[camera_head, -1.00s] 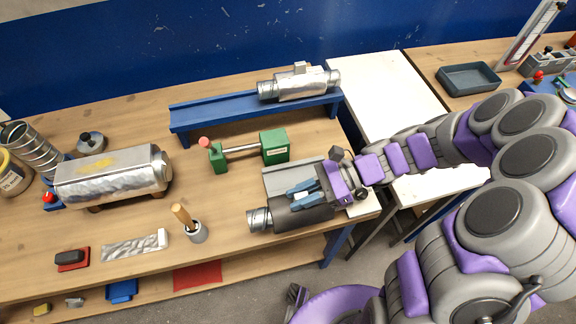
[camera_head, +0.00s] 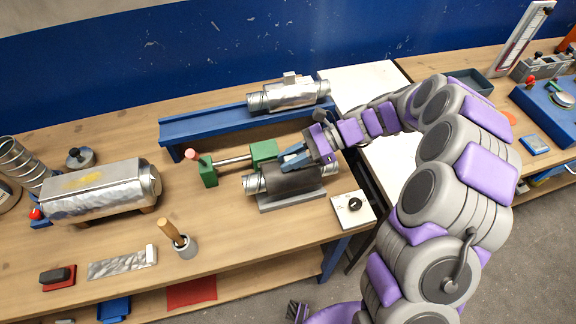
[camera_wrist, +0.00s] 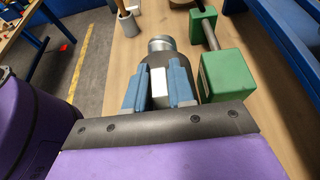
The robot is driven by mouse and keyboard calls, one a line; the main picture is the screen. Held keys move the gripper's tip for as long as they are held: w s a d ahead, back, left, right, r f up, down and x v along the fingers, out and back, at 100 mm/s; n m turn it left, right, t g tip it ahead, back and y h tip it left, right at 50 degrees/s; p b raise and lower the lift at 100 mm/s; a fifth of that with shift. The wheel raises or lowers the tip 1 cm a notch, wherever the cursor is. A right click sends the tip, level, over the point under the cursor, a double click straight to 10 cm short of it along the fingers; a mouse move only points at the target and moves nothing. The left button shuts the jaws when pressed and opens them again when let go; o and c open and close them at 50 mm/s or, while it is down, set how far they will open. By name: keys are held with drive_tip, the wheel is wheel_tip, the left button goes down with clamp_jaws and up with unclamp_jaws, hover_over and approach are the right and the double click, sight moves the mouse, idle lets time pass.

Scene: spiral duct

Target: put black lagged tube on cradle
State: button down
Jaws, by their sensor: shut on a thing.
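The black lagged tube (camera_head: 290,179) is dark with bare metal ends. It lies level above a flat grey block (camera_head: 292,203) at the middle right of the bench; I cannot tell whether they touch. My gripper (camera_head: 292,161) is shut on the tube from above. In the wrist view, the blue fingers of my gripper (camera_wrist: 157,78) stand either side of a white piece (camera_wrist: 158,82) on the tube (camera_wrist: 180,57). A long blue trough stand (camera_head: 205,127) at the back bears a silver tube (camera_head: 292,95). I cannot tell for sure which support is the cradle.
A green clamp (camera_head: 265,151) with a metal rod stands just behind the tube, close to it. A white box (camera_head: 353,209) with a black knob is at right. A mallet in a cup (camera_head: 180,240) and a large silver cylinder (camera_head: 100,190) stand left.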

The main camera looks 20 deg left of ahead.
wheel_tip(320, 180, down, 3)
drive_tip(key=shift+d+f+b, duration=0.1)
drive_tip(key=shift+f+b, duration=0.05)
drive_tip(key=shift+b, duration=0.4)
drive_tip(key=shift+a, duration=0.5)
drive_tip(key=c, duration=1.2)
unclamp_jaws()
drive_tip(key=shift+a, duration=0.2)
drive_tip(key=shift+o, duration=0.8)
drive_tip(key=shift+d, duration=0.15)
drive_tip(key=shift+o, duration=0.4)
drive_tip(key=shift+d, duration=0.45)
drive_tip(key=shift+w+d+r, duration=0.25)
drive_tip(key=shift+d, duration=0.05)
drive_tip(key=p+v, duration=0.3)
drive_tip(key=v, duration=0.8)
drive_tip(key=shift+a, duration=0.1)
